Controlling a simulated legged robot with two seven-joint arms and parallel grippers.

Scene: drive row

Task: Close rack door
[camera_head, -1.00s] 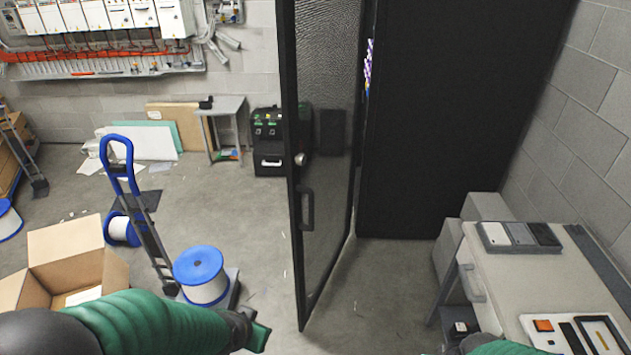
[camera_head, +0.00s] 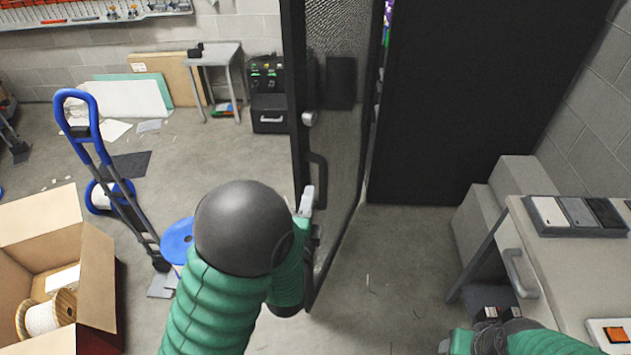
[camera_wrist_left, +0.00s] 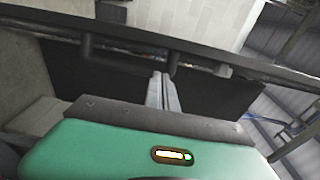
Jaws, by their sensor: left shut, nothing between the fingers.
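The rack door (camera_head: 345,150) has a black frame and a mesh-like see-through panel, and it stands open in front of the black rack (camera_head: 470,90). Its dark bar handle (camera_head: 322,178) is on the near frame edge, with a round knob (camera_head: 309,118) above. My left gripper (camera_head: 307,197) is shut and empty beside the handle's lower part. In the left wrist view its closed fingers (camera_wrist_left: 161,88) point at the door frame by the handle (camera_wrist_left: 130,45); I cannot tell whether they touch. My right gripper (camera_head: 445,345) is partly cut off at the bottom edge, its jaws unclear.
A desk (camera_head: 560,275) stands at the right, close to my right arm. A blue hand truck (camera_head: 105,165), a blue-flanged spool (camera_head: 177,240) and an open cardboard box (camera_head: 60,240) stand at the left. Floor between door and desk is clear.

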